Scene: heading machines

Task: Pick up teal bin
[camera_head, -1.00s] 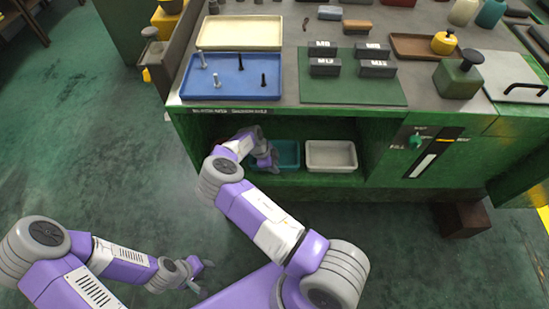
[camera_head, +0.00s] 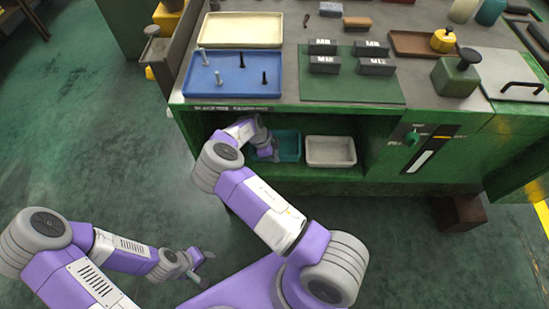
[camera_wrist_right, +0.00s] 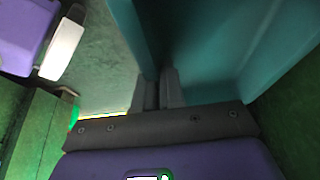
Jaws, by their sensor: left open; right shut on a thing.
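The teal bin (camera_head: 289,146) sits in the open shelf bay under the workbench, just left of a white bin. My right arm reaches into the bay, and my right gripper (camera_head: 268,150) is at the bin's left side, partly hidden by its own wrist. In the right wrist view the gripper (camera_wrist_right: 158,90) is shut on the wall of the teal bin (camera_wrist_right: 215,50), which fills the upper right. My left gripper (camera_head: 202,262) is open and empty, low over the floor at the lower left.
The white bin (camera_head: 330,151) stands close on the teal bin's right. The bay has green walls around it and the bench top above. A blue tray (camera_head: 233,76) with bolts and a green mat (camera_head: 350,90) with labelled blocks lie on top. The floor in front is clear.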

